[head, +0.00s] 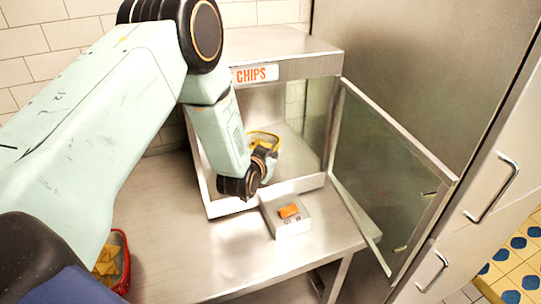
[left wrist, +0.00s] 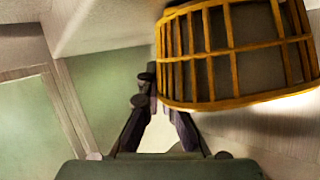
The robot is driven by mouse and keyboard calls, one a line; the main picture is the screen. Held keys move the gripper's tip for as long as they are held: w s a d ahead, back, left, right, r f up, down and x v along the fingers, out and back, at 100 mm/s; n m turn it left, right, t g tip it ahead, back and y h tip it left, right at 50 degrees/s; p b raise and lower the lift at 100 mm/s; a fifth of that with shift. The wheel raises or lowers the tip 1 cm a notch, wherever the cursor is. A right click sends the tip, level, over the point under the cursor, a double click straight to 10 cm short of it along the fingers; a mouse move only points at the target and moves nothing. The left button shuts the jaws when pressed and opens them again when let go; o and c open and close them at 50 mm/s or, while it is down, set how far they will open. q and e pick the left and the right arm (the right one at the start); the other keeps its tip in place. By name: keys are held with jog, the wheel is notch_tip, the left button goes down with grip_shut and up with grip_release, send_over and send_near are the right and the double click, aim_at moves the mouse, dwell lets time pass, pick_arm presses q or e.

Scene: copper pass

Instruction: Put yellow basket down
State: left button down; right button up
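The yellow basket (head: 263,136) is inside the steel cabinet marked CHIPS (head: 276,192), partly hidden by my left gripper (head: 264,158). In the left wrist view the yellow basket (left wrist: 233,50) fills the upper right, with open slats and a thick rim band. My left gripper (left wrist: 155,94) has its fingers drawn together at the basket's left edge and looks shut on it. I cannot tell whether the basket touches the cabinet floor. My right gripper is not in view.
The cabinet's glass door (head: 385,165) stands open to the right. A small box with an orange switch (head: 289,211) sits in front of the cabinet. A red basket of chips (head: 121,262) stands at lower left on the steel counter (head: 190,260). The counter between them is clear.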

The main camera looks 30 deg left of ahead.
pick_arm(q)
jog(key=c, duration=2.1)
grip_release()
jog(key=shift+s+f, duration=0.15)
jog(key=o, duration=0.6)
jog(key=shift+r, duration=0.3)
jog(key=v, duration=1.1)
jog(key=shift+s+r+b, duration=0.1)
jog(key=shift+s+b, duration=0.2)
jog(key=shift+s, duration=0.05)
